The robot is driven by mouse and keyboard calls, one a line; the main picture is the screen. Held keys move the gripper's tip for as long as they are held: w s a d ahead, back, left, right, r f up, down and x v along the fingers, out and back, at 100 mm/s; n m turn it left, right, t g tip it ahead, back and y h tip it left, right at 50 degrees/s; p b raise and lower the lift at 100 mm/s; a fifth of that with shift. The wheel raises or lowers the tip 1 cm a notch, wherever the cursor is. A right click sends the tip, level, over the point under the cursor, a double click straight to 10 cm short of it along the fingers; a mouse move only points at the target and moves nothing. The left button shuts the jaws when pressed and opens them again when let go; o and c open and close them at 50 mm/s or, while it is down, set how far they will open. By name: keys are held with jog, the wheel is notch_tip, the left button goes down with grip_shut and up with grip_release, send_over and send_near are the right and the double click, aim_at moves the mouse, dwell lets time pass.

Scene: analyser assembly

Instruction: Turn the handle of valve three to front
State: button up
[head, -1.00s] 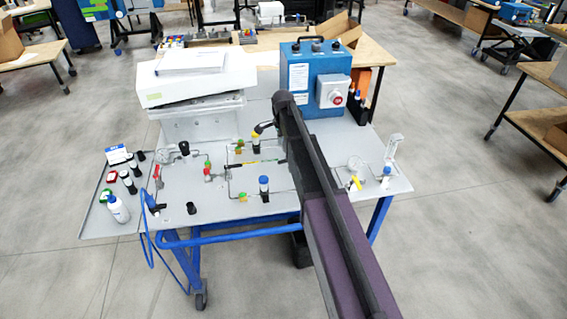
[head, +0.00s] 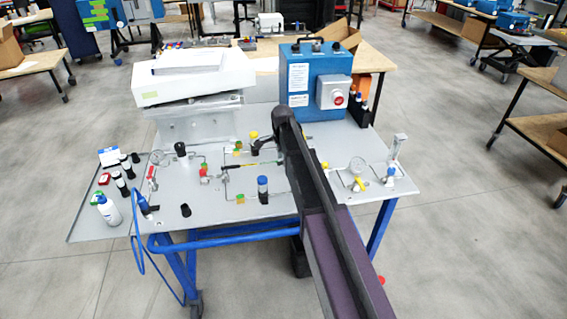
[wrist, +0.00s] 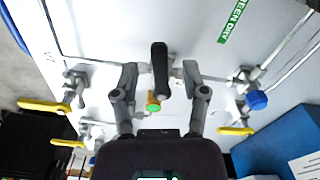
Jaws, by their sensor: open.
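In the wrist view a black bar handle (wrist: 160,70) stands between the two fingers of my gripper (wrist: 160,75). The fingers are open, one on each side, with a visible gap to the handle. A small green and yellow part (wrist: 153,102) sits just below the handle in the picture. No number shows, so I cannot tell by label whether this is valve three. In the head view my arm hides most of the gripper; a dark part of it (head: 260,147) shows near a yellow-topped valve (head: 254,134).
The wrist view also shows yellow levers at left (wrist: 45,105) and right (wrist: 236,131), and a blue knob (wrist: 257,100).

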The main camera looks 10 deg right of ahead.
jog(key=shift+f, duration=0.15)
grip_shut()
jog(key=shift+d, duration=0.15)
